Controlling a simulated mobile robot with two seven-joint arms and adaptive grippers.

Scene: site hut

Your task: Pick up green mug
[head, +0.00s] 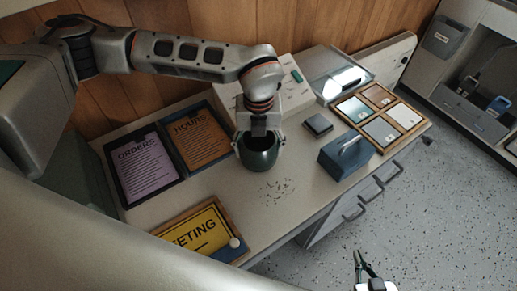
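The green mug (259,161) is dark and upright near the middle of the desk, with its opening facing up. My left gripper (259,144) comes down from above it, one finger on each side of the mug, close against its walls. It looks shut on the mug. I cannot tell whether the mug's base touches the desk, and its handle does not show. My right gripper (363,265) is at the bottom edge, over the floor and away from the mug. Its fingers are small and cut off below, so its opening is unclear.
Purple and orange boards (147,170) (201,138) lie left of the mug, and a yellow sign (206,231) lies in front. A blue box (344,154), a small dark block (318,125) and a framed swatch board (416,131) stand right. Dark specks (277,191) mark the desk (288,218).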

